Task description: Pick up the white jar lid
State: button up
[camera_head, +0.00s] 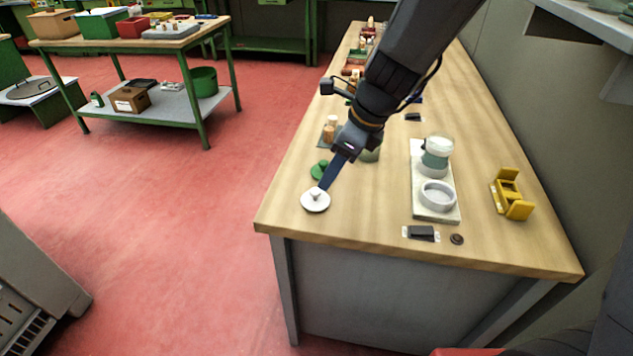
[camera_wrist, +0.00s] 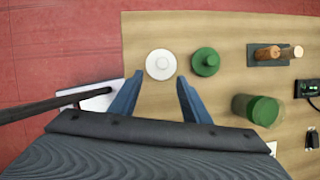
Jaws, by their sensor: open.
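The white jar lid (camera_head: 315,201) is a flat disc with a small knob on top. It lies on the wooden table (camera_head: 384,221) near its front left corner. It also shows in the wrist view (camera_wrist: 160,65), just beyond the tip of the left blue finger. My gripper (camera_wrist: 160,87) is open and empty. In the head view my gripper (camera_head: 329,177) hangs behind the lid; whether they touch cannot be told there. A green lid (camera_head: 320,169) lies behind the white one, and in the wrist view the green lid (camera_wrist: 206,61) is just right of it.
A block with two cork stoppers (camera_wrist: 276,53) and a green jar (camera_wrist: 258,109) stand to the right in the wrist view. A pale tray (camera_head: 433,210) with a white ring and a jar, and a yellow holder (camera_head: 510,194), stand farther right on the table.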

aim_at(316, 191)
jog(key=shift+m, duration=0.4)
jog(key=shift+w+a+b+x, duration=0.15)
jog(key=shift+x, duration=1.8)
jog(key=shift+w+a+b+x, duration=0.15)
jog(key=shift+x, duration=1.85)
jog(key=shift+r, duration=0.15)
grip_shut()
